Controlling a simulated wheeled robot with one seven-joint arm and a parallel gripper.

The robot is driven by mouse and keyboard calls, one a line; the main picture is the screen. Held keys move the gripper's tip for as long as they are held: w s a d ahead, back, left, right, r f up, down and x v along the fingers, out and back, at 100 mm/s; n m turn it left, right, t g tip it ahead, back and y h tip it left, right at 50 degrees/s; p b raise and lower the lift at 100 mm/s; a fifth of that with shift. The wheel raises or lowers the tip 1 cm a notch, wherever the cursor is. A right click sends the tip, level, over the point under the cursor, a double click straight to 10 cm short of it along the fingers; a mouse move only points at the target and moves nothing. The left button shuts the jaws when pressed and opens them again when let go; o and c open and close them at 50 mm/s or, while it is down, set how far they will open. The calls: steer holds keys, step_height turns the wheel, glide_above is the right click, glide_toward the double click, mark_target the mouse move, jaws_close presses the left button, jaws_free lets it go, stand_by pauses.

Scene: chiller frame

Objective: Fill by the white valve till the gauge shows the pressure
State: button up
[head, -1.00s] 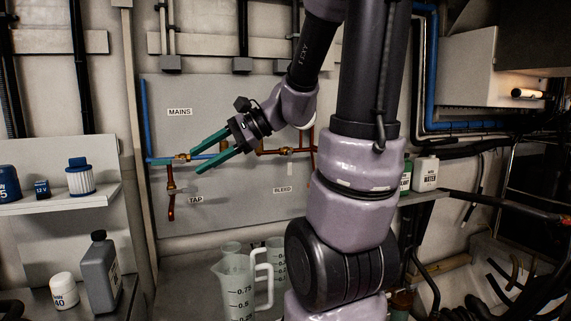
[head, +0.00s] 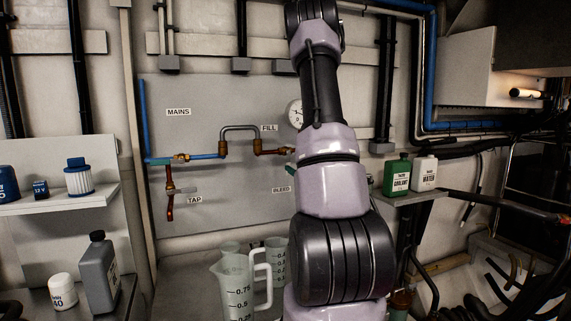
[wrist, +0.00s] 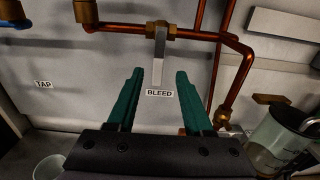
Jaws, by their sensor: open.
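A white lever (wrist: 159,62) hangs straight down from a brass valve (wrist: 161,30) on the copper pipe, above the BLEED label, in the wrist view. My gripper (wrist: 160,75) is open, its green fingers on either side of the lever in the picture. Whether the lever lies between the fingers in depth, or they touch it, I cannot tell. In the head view my arm hides the lever and most of the gripper. The gauge (head: 295,113) peeks out left of my arm, partly covered; its reading is not legible.
The FILL label (head: 269,128) is above the copper pipe. A hose loop (head: 239,128) joins it to the blue mains pipe (head: 205,157). The tap (head: 170,190) is lower left. Measuring jugs (head: 236,285) stand below.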

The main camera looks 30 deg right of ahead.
mark_target(288, 163)
steer(key=x, duration=1)
steer(key=shift+a, duration=0.15)
steer(key=shift+w, duration=0.1)
jaws_close()
stand_by(0.9)
